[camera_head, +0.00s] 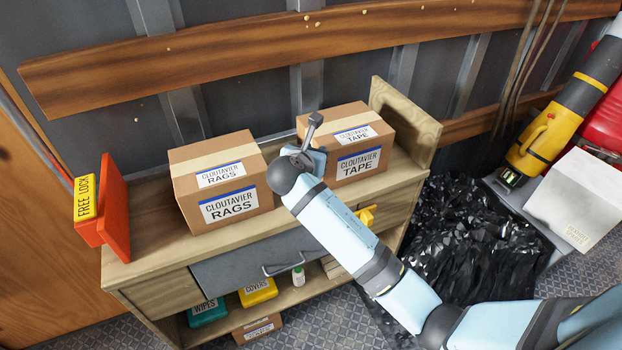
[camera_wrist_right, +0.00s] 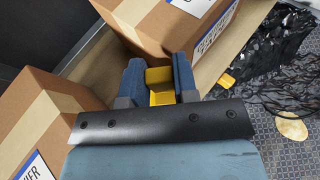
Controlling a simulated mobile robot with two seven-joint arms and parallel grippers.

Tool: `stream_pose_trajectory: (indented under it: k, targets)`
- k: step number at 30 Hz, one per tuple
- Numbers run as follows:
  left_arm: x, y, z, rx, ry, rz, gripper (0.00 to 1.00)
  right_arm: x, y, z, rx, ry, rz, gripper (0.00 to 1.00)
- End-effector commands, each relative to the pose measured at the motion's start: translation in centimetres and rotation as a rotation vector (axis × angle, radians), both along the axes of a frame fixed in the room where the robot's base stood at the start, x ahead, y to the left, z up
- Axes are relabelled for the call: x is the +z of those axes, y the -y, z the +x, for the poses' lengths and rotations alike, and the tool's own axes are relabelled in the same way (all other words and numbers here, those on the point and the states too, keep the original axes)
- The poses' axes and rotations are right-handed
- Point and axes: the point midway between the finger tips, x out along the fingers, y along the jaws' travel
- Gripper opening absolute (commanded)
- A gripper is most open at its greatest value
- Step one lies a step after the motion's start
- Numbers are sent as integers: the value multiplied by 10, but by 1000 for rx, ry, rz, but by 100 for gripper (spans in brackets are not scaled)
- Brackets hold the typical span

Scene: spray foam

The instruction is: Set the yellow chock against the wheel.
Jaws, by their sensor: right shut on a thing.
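My right gripper (camera_wrist_right: 158,75) is shut on a yellow block, the yellow chock (camera_wrist_right: 159,86), with one blue finger on each side of it. In the head view my right wrist (camera_head: 300,165) is over the shelf top between the two cardboard boxes, and it hides the fingers and the held block. Another yellow piece (camera_head: 366,215) is at the shelf's front right edge; it also shows in the wrist view (camera_wrist_right: 227,80). I cannot tell its exact shape. No wheel is visible in either view. My left gripper is not in view.
The rags box (camera_head: 222,180) and tape box (camera_head: 345,135) stand on the wooden shelf unit (camera_head: 150,225). An orange-red piece (camera_head: 115,205) stands at its left end. Black plastic sheeting (camera_head: 470,240) covers the floor right of it, near a white box (camera_head: 572,200).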

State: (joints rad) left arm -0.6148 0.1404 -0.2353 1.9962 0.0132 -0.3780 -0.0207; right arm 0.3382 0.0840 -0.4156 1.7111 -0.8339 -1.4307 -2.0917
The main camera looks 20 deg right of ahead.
Motion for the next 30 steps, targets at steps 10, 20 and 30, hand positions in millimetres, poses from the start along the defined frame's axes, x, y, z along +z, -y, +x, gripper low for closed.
stream_pose_trajectory:
  k: [10,20,30]
  targets:
    - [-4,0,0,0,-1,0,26,-43,0,0,1,0,-1,0]
    - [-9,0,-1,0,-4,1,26,-82,0,0,0,-1,-1,0]
    - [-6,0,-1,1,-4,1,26,-84,0,0,1,0,0,30]
